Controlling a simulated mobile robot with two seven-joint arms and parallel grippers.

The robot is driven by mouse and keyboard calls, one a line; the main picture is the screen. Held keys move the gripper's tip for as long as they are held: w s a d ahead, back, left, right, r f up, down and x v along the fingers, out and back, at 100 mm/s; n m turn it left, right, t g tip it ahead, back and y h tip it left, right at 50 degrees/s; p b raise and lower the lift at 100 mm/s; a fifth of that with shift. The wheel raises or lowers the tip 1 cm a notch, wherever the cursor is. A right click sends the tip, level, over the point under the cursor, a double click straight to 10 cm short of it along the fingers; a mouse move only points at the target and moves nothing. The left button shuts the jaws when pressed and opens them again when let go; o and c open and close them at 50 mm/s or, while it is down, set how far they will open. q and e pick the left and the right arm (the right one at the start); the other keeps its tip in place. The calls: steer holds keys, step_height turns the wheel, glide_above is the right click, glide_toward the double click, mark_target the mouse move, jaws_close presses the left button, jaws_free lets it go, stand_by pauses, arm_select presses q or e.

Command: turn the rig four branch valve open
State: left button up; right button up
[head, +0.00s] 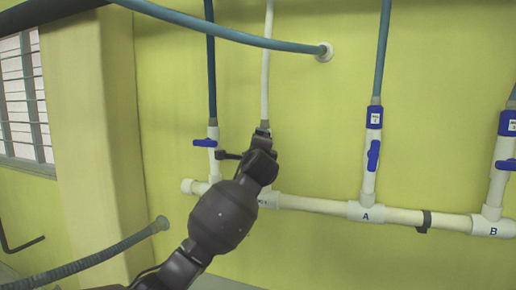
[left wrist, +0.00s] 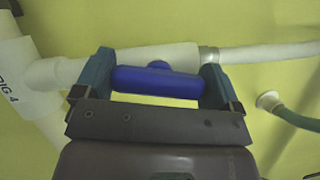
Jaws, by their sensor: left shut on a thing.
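The rig four branch valve is on the white pipe below the white hose, and my left gripper (head: 263,133) hides most of it in the head view. In the left wrist view, its blue handle (left wrist: 155,82) lies along the white branch pipe (left wrist: 150,57). My left gripper (left wrist: 157,84) is shut on the blue handle, one finger at each end of it. The white tee marked RIG 4 (left wrist: 30,82) is at the left of that view. My right gripper is not in view.
A neighbouring valve (head: 206,143) on the left has its blue handle across the pipe. Valves above tees A (head: 366,211) and B (head: 490,222) stand to the right on the white manifold (head: 315,204). A teal hose (head: 215,30) crosses above.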

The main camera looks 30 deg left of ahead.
arm_select(q)
steer(key=shift+n+g, duration=0.5)
steer(key=shift+n, duration=0.4)
steer(key=o, duration=0.6)
steer(key=shift+o, duration=0.2)
steer(key=b+v, duration=0.2)
steer(key=v, duration=0.8)
steer(key=shift+s+d, duration=0.15)
steer(key=shift+s, duration=0.25)
steer(key=shift+d, duration=0.1)
